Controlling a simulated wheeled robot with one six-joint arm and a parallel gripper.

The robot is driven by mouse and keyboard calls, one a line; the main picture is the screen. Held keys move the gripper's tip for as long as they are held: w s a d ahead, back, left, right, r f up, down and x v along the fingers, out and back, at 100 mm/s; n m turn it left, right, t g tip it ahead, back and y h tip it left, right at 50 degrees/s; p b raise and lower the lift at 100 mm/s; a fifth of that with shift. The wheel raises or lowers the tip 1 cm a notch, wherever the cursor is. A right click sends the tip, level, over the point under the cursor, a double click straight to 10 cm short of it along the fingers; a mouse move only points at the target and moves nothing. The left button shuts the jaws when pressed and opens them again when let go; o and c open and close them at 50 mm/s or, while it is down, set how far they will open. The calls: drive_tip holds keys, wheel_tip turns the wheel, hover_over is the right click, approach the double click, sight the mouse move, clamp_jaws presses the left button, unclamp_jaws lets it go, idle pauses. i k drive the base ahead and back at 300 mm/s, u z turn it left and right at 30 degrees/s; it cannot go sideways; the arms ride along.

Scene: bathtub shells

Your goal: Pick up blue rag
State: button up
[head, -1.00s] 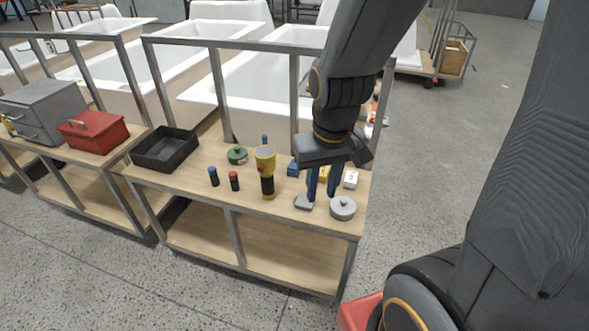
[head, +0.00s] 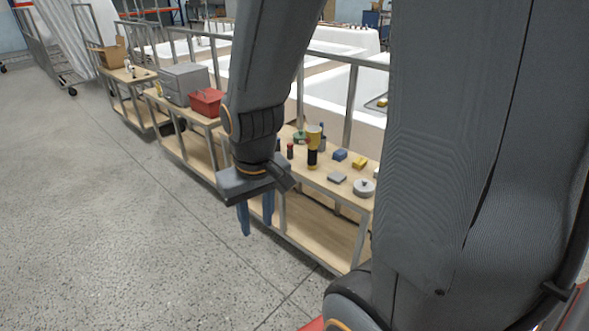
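A small blue piece (head: 340,155), the only thing on the workbench that fits the blue rag, lies on the wooden top behind a flat grey piece. It is too small to make out its cloth. My gripper (head: 256,222) points down, left of the blue piece in the picture, and appears over the floor in front of the bench. Its two blue fingers are apart with nothing visible between them.
Near the blue piece are the flat grey piece (head: 337,178), a yellow block (head: 359,163), a round grey lidded tin (head: 363,187) and a yellow-black flashlight (head: 313,150). Open concrete floor (head: 110,220) fills the left.

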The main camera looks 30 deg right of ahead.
sight(339, 156)
drive_tip(key=z, duration=0.05)
drive_tip(key=k, duration=0.25)
drive_tip(key=u, duration=0.45)
drive_tip(key=i, duration=1.55)
drive_tip(key=z, duration=1.3)
drive_tip(key=i, duration=0.9)
drive_tip(key=z, duration=1.4)
drive_tip(key=i, duration=0.3)
drive_tip(key=z, duration=0.15)
